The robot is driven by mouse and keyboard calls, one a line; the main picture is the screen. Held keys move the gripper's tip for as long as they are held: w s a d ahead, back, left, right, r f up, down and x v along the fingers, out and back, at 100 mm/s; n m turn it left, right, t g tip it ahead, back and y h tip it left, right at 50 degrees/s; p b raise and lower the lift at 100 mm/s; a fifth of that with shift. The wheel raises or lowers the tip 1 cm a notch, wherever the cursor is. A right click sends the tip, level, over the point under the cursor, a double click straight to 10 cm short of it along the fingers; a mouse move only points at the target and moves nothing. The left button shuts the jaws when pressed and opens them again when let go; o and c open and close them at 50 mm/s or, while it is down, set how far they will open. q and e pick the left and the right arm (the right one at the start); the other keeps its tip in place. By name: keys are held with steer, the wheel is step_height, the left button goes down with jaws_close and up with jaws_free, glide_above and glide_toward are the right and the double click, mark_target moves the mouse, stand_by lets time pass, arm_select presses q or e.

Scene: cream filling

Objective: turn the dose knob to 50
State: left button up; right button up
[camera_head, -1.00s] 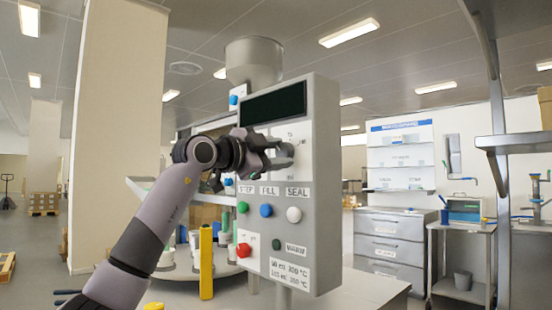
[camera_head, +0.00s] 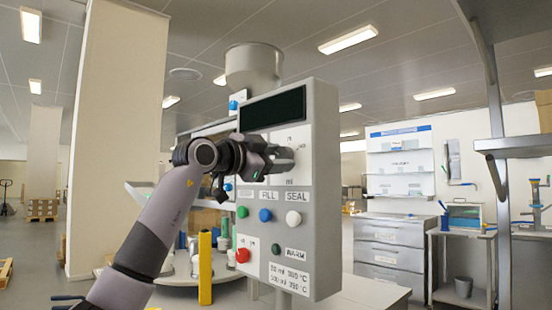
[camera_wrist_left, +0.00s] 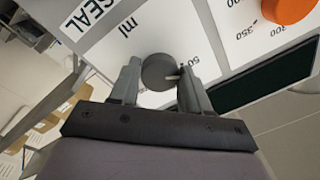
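The dose knob (camera_wrist_left: 158,72) is a dark round knob on the white panel with an "ml" label beside it. In the left wrist view it sits between the two fingertips of my left gripper (camera_wrist_left: 160,80), one finger close on each side. I cannot tell whether the fingers press on it. A small light mark shows on the knob's lower right side, but its reading is unclear. In the head view my left gripper (camera_head: 280,160) is at the upper panel of the grey machine (camera_head: 318,200) and hides the knob. My right gripper is not in view.
An orange knob (camera_wrist_left: 288,8) with a numbered scale lies near the dose knob. Below my gripper are green, blue (camera_head: 265,215) and white buttons and a red one (camera_head: 243,255). A dark display (camera_head: 272,108) is above. A yellow post (camera_head: 205,267) stands at the lower left.

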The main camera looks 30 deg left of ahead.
arm_select(q)
steer(key=o, duration=0.4)
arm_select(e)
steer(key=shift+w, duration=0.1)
arm_select(q)
steer(key=shift+s, duration=0.1)
steer(key=shift+s+a+f, duration=0.1)
steer(key=shift+s+a, duration=0.05)
steer(key=shift+s, duration=0.15)
steer(key=b+v, duration=0.1)
steer(key=v, duration=0.5)
steer(key=shift+s+b, duration=0.2)
steer(key=shift+b, duration=0.1)
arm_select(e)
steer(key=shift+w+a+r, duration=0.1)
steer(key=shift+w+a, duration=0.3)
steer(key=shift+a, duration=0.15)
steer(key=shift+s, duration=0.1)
